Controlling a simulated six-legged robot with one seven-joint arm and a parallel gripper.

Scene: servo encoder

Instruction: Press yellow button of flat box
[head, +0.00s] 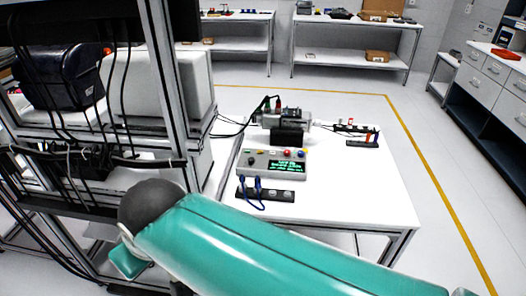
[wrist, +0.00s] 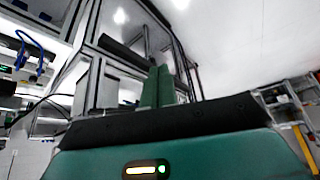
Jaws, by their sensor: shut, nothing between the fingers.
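The flat box (head: 273,163) is a grey panel on the white table in the head view. It has a dark display with green text, a black knob and a row of small coloured buttons along its far edge. The yellow button is too small there to make out surely. My gripper (wrist: 160,86) shows in the wrist view as green fingers held together, with nothing between them. It points toward a metal frame and the white ceiling, not at the box. In the head view my teal arm crosses the foreground and my gripper is not visible.
A black socket strip (head: 266,195) with blue cables (head: 258,188) lies in front of the box. A grey motor unit (head: 288,122) stands behind it. A metal rack (head: 170,80) with equipment and hanging cables rises close on the left. The table's right part (head: 365,185) is clear.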

